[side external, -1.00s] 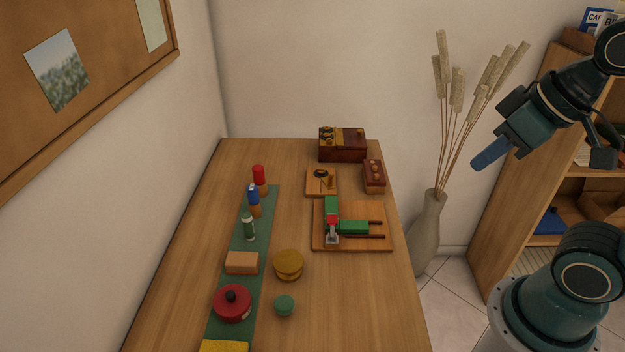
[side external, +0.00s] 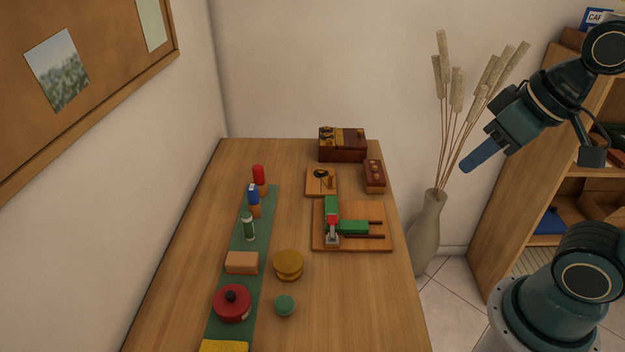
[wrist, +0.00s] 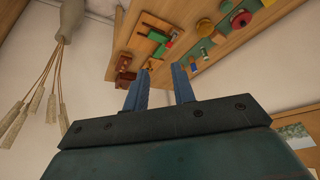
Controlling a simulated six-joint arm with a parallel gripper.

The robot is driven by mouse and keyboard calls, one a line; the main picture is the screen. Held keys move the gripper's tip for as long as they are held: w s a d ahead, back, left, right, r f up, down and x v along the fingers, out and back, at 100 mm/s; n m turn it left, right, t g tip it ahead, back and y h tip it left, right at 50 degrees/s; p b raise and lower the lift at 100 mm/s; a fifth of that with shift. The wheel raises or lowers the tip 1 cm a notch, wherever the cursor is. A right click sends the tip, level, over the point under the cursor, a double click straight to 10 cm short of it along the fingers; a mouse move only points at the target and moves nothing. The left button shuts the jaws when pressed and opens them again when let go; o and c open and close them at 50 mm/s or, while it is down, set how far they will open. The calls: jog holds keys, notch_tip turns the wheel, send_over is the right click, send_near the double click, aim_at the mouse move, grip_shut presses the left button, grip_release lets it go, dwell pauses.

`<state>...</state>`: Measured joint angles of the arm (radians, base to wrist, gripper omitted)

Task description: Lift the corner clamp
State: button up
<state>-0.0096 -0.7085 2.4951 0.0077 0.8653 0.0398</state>
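The corner clamp (side external: 350,227) is green and L-shaped with a red part and a grey metal end. It lies on a wooden board (side external: 320,242) with dark rods, at the right side of the table. It also shows small in the wrist view (wrist: 163,49). My gripper (side external: 468,165) is in the air right of the table, well apart from the clamp. In the wrist view my gripper (wrist: 160,68) has two blue fingers spread apart with nothing between them.
A dark wooden box (side external: 343,153), a smaller box (side external: 374,177) and a small board (side external: 314,188) stand behind the clamp. A green runner (side external: 238,278) carries several items at left. A vase (side external: 428,232) with tall dried stems stands beside the table near my gripper.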

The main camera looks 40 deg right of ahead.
jog(key=w+a+f+m, duration=0.1)
jog(key=w+f+m, duration=0.4)
jog(key=w, duration=0.6)
jog(key=m+h, duration=0.1)
jog(key=m, duration=0.3)
send_near(333, 224)
jog(key=v, duration=0.5)
jog(key=shift+w+d+r, duration=0.1)
jog(key=shift+r, duration=0.25)
jog(key=shift+f, duration=0.1)
jog(key=shift+x, duration=6.75)
jog(key=shift+f, duration=0.1)
jog(key=shift+c, duration=0.3)
grip_shut()
